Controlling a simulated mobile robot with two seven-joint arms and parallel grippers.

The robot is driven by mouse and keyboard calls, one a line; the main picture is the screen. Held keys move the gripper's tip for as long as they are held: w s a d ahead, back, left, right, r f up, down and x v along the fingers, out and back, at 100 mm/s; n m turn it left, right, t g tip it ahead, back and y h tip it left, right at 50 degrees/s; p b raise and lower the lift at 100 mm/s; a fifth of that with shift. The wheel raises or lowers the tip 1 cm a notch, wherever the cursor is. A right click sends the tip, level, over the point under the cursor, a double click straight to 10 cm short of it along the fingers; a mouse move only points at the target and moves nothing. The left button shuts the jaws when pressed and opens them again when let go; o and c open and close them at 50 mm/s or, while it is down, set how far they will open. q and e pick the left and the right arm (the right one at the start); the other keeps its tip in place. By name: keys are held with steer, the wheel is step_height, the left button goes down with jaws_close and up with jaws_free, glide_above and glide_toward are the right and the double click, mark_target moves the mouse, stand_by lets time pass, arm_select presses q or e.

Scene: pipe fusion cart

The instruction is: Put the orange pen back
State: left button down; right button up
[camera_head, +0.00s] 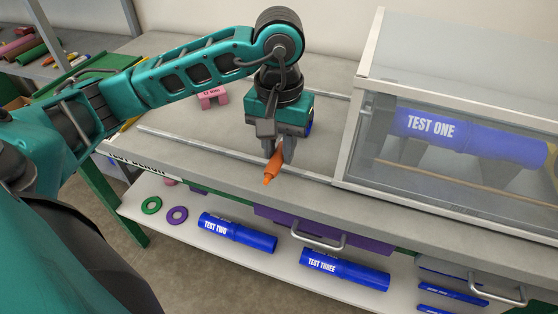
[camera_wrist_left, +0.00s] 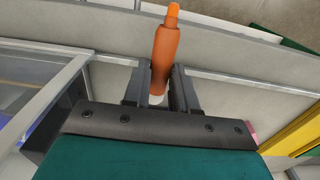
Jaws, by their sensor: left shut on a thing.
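The orange pen (camera_head: 272,167) is between the fingers of my left gripper (camera_head: 277,150), which is shut on it. The pen tilts down toward the front edge of the grey bench top, its tip pointing toward the lower left. In the left wrist view the orange pen (camera_wrist_left: 166,50) stands out past the fingertips of the left gripper (camera_wrist_left: 162,88), narrow tip at the top. Whether the pen touches the bench top I cannot tell. My right gripper is not in view.
A clear-walled case (camera_head: 352,150) holding a blue TEST ONE pipe (camera_head: 468,136) stands at the right. A pink block (camera_head: 213,97) lies behind the gripper. Below, a shelf (camera_head: 290,270) carries blue pipes TEST TWO (camera_head: 237,232) and TEST THREE (camera_head: 345,270), and a purple drawer (camera_head: 375,243) has a handle.

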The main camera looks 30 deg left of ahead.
mark_target(279, 152)
arm_select(q)
step_height(279, 152, down, 4)
steer(key=shift+r, duration=0.1)
steer(key=shift+f+b, duration=0.65)
steer(key=shift+b, duration=0.3)
steer(key=c, duration=0.9)
jaws_free()
steer(key=shift+r, duration=0.1)
